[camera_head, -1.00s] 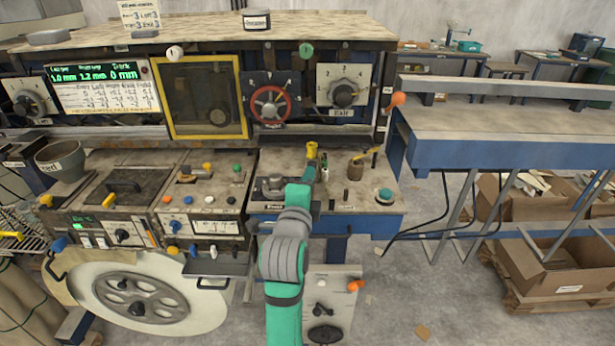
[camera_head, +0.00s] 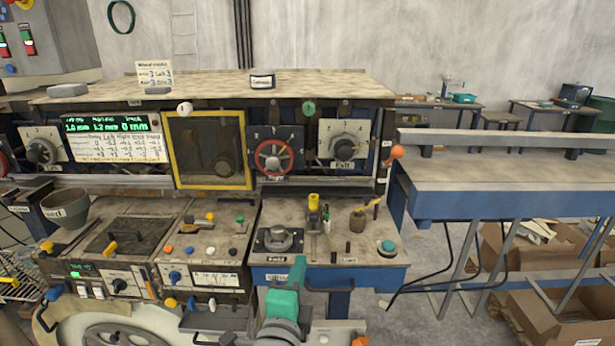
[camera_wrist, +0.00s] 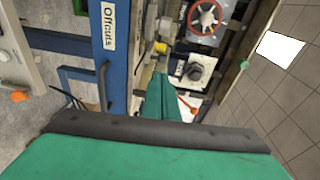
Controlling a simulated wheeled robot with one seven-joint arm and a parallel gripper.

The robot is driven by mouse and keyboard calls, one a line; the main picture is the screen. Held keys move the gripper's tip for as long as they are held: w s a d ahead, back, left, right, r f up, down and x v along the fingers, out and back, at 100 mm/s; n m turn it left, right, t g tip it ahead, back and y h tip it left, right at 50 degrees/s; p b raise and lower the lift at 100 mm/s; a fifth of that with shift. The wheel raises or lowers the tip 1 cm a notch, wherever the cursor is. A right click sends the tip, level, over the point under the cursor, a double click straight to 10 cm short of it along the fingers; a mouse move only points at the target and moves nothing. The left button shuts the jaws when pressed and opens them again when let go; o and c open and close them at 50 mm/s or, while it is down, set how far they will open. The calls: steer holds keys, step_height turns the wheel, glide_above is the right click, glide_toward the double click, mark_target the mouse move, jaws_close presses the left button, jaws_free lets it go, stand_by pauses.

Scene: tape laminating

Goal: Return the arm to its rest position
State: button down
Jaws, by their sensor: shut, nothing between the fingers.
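My teal arm shows at the bottom middle of the head view, drawn back low in front of the workbench. The upper teal end of my gripper (camera_head: 297,270) is at the bench's front edge; its fingertips are not clear there. In the wrist view the teal fingers of my gripper (camera_wrist: 160,100) are together and empty. They appear in front of the machine, with the blue bench frame (camera_wrist: 117,70) to their left.
A control panel with knobs (camera_head: 205,240) lies left of the bench. A red handwheel (camera_head: 273,156) and an Exit dial (camera_head: 343,148) are behind. A long blue-edged table (camera_head: 510,200) stands right, with cardboard boxes (camera_head: 545,315) below. Floor between shows partly clear.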

steer(key=s+d+f+n+g+y, duration=0.1)
steer(key=s+f+n, duration=0.6)
steer(key=f, duration=0.5)
steer(key=s+d+f+n+y, duration=0.1)
steer(key=s+f+n+y, duration=0.1)
steer(key=s+f+n, duration=0.8)
steer(key=s+f, duration=0.2)
steer(key=s, duration=0.8)
steer(key=s+f+n, duration=0.2)
steer(key=s+f, duration=0.2)
steer(key=s, duration=0.8)
steer(key=shift+d+f+g, duration=0.2)
steer(key=shift+f+g, duration=0.1)
steer(key=shift+g, duration=0.1)
